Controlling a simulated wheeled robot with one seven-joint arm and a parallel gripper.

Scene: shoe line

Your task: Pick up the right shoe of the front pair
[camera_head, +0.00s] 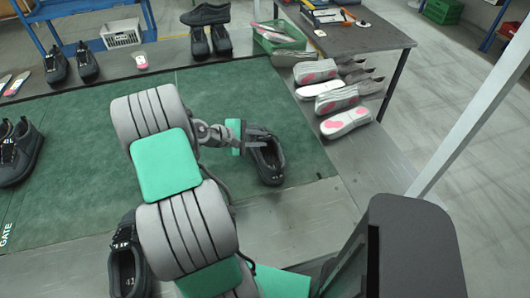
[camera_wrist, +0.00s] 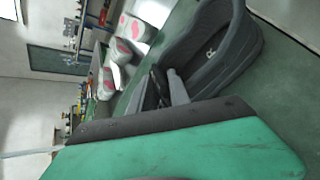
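A black shoe (camera_head: 268,168) stands on the green mat (camera_head: 305,150) just right of my arm, its opening facing up. In the wrist view this shoe (camera_wrist: 222,55) fills the upper right, and an "R" shows on its insole. My gripper (camera_head: 262,135) is at the shoe's upper end, by the collar. In the wrist view its fingers (camera_wrist: 168,88) are close together at the shoe's near edge. I cannot tell whether they straddle the edge or grip it. Another black shoe (camera_head: 125,268) stands at lower left, partly hidden by my arm.
More black shoes (camera_head: 18,150) stand at the left edge and at the back (camera_head: 210,40). Several pale shoes with pink soles (camera_head: 345,122) lie on the right. A green basket (camera_head: 280,38) and a dark table (camera_head: 360,38) stand behind. Bare mat lies between the shoes.

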